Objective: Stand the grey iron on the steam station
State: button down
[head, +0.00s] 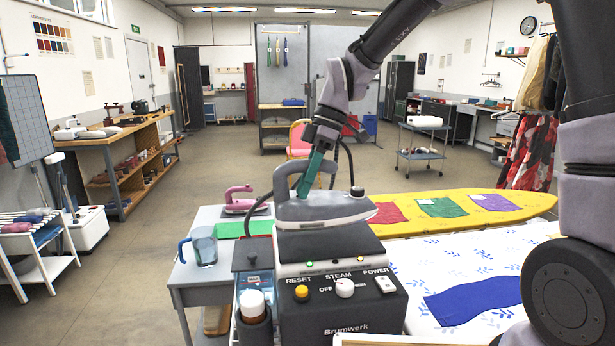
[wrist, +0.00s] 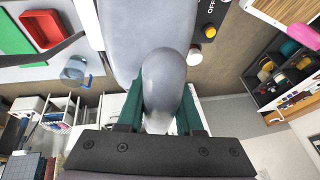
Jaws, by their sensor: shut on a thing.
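The grey iron (head: 338,209) is level at the top of the black steam station (head: 340,310), its tip to the right. I cannot tell whether its sole touches the rest below. My gripper (head: 308,184) comes down from above with green fingers shut on the iron's handle. In the wrist view the rounded grey handle (wrist: 165,75) lies between my gripper's fingers (wrist: 164,108). The station's front has a yellow reset button, a white steam knob and a power switch.
A pink iron (head: 240,200), a green mat (head: 243,229) and a blue jug (head: 203,246) are on the grey table at left. A bottle (head: 252,304) stands beside the station. A yellow ironing board (head: 460,205) with cloth pieces and a blue cloth (head: 470,300) lie at right.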

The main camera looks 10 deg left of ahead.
aim_at(308, 198)
jog(key=shift+f, duration=2.35)
jog(key=c, duration=0.6)
grip_release()
jog(key=shift+f, duration=0.15)
jog(key=shift+o, duration=0.2)
